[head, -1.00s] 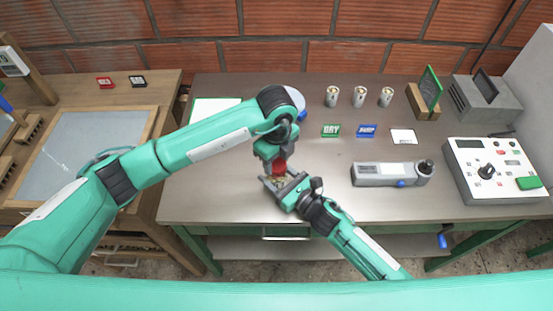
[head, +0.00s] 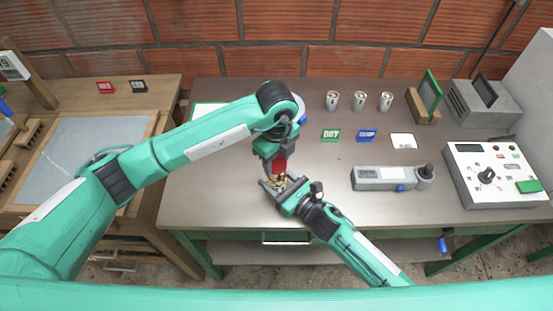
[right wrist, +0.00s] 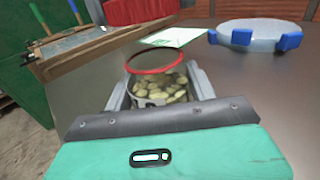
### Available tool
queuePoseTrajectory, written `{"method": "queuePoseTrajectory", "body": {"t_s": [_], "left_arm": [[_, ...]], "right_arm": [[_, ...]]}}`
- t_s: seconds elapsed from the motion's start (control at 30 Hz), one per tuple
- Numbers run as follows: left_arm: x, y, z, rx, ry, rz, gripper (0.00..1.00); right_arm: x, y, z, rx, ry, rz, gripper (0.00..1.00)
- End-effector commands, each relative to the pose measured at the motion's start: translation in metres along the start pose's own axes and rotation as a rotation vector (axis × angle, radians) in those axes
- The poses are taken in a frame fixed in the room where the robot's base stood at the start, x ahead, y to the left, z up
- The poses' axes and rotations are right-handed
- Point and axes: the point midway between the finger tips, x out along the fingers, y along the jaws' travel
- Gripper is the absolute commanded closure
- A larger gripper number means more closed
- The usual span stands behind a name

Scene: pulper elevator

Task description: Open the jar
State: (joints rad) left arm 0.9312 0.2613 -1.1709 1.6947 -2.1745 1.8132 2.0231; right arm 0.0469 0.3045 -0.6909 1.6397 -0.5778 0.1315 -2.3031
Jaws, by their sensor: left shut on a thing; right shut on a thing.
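The jar (right wrist: 160,88) is clear with pale beans inside and a thin red ring around its mouth. It stands between the two jaws of my right gripper (right wrist: 160,90), which is shut on its body; in the head view this gripper (head: 279,187) comes from the lower right. The red lid (head: 280,165) is in my left gripper (head: 279,158), shut on it from above. In the right wrist view the lid (right wrist: 140,10) shows at the top edge, with a visible gap between it and the jar mouth. The left fingertips are partly hidden.
Right of the grippers is a grey meter (head: 385,177) on the table (head: 320,205). A round dish with blue clips (right wrist: 255,35) is behind the jar.

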Motion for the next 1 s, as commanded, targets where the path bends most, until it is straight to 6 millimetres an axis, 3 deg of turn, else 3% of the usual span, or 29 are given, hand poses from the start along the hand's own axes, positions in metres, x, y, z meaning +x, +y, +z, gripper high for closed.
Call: {"method": "queuePoseTrajectory", "body": {"t_s": [0.23,0.5,0.53,0.63,1.0], "left_arm": [[-0.031,-0.001,0.0,0.001,-0.002,-0.003,0.8],[-0.035,0.0,0.0,0.0,-0.001,0.0,0.8],[-0.035,0.0,0.0,0.0,-0.001,0.0,0.8],[-0.035,0.0,0.0,0.0,-0.001,0.0,0.8],[-0.033,0.0,0.0,0.0,0.0,0.0,0.8]], "right_arm": [[0.0,0.0,0.001,0.0,-0.001,0.0,1.0],[0.0,0.0,0.001,0.0,-0.001,0.0,1.0],[0.0,0.0,0.001,0.0,-0.001,0.0,0.37],[0.0,0.0,0.001,0.0,-0.001,0.0,0.18],[-0.005,0.0,-0.001,0.0,0.0,0.0,0.18]]}}
